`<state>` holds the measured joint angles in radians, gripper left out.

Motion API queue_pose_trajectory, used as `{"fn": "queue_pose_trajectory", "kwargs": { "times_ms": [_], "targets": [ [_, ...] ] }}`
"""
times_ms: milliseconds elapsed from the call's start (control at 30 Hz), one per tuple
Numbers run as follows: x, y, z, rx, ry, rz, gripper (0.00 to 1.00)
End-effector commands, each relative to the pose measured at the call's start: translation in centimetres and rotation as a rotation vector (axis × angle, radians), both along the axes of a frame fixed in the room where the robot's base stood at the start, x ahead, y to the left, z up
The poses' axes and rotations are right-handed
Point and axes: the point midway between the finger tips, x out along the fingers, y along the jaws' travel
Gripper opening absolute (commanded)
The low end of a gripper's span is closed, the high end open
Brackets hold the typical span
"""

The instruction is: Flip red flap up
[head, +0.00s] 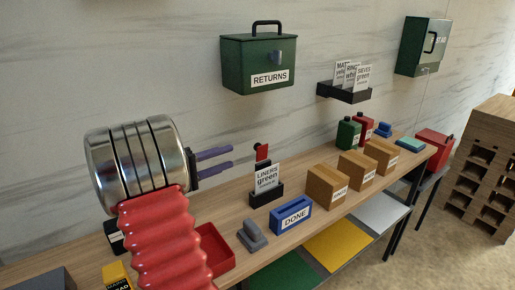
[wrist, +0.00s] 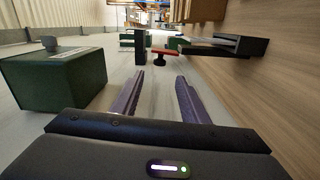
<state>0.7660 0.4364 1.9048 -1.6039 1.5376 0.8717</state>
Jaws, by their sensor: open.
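The red flap (head: 262,152) is a small red plate with a dark part above it, seen behind the "LINERS green" card (head: 267,178) in the head view. What looks like the same red piece (wrist: 165,51) is ahead of the fingertips in the wrist view, with a dark stem. My gripper (head: 233,158) is open and empty, its two purple fingers pointing right toward the flap. The wrist view shows both fingers (wrist: 160,78) spread, with a gap to the red piece. The flap's hinge is too small to make out.
The green RETURNS box (head: 258,65) hangs on the wall above; it shows at left in the wrist view (wrist: 55,80). The black card holder (head: 266,196), blue DONE tray (head: 291,216) and cardboard boxes (head: 327,186) stand along the bench. A red tray (head: 213,248) is below my arm.

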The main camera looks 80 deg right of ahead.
Motion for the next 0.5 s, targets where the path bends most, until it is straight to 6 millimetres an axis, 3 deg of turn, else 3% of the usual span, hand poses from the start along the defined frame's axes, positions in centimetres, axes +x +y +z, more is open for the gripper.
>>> {"fn": "queue_pose_trajectory", "kwargs": {
  "times_ms": [500],
  "targets": [
    [-5.1, -5.6, 0.0, 0.000, 0.000, -0.003, 0.41]
  ]
}}
